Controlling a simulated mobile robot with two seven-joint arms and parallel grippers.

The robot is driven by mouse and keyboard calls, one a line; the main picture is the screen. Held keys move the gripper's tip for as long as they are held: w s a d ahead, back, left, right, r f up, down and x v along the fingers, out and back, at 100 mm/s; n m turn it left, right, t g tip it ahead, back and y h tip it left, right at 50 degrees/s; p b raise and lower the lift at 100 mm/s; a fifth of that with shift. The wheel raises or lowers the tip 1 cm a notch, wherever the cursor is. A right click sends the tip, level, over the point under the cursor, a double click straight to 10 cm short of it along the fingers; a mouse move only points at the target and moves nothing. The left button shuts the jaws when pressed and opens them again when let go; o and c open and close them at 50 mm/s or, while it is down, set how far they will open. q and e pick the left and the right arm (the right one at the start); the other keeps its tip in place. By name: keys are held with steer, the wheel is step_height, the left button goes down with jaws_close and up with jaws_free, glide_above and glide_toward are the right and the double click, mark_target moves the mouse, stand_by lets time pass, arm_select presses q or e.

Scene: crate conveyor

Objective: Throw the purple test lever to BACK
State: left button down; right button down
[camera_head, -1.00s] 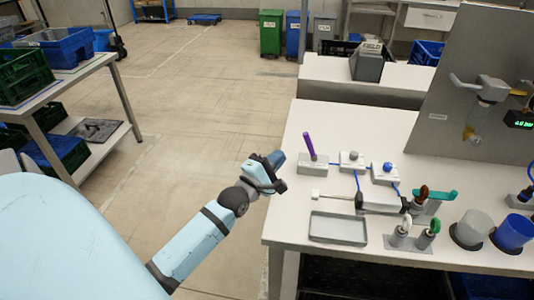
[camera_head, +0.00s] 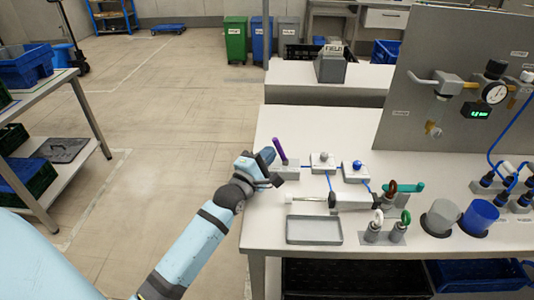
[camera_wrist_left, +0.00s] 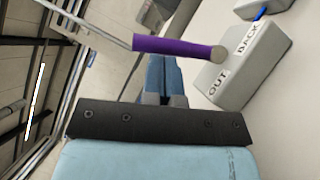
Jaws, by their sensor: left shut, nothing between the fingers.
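The purple test lever (camera_head: 280,150) stands on a small grey base (camera_head: 288,173) at the left edge of the white workbench. Its top leans a little to the left in the head view. In the left wrist view the purple handle (camera_wrist_left: 176,47) crosses above the fingertips, and the base (camera_wrist_left: 243,68) carries the labels OUT and BACK. My left gripper (camera_head: 265,157) is shut and empty, just left of the lever. Its blue fingers also show in the left wrist view (camera_wrist_left: 163,76), close to the handle; I cannot tell whether they touch it. My right gripper is out of view.
Right of the lever are a box with a grey button (camera_head: 323,160), a box with a blue button (camera_head: 355,171) and a shallow grey tray (camera_head: 314,230). A grey panel (camera_head: 450,75) rises at the bench's back right.

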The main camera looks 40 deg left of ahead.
arm_select(q)
steer(key=shift+r+p, duration=0.25)
steer(key=shift+p, duration=0.05)
steer(key=shift+m, duration=0.3)
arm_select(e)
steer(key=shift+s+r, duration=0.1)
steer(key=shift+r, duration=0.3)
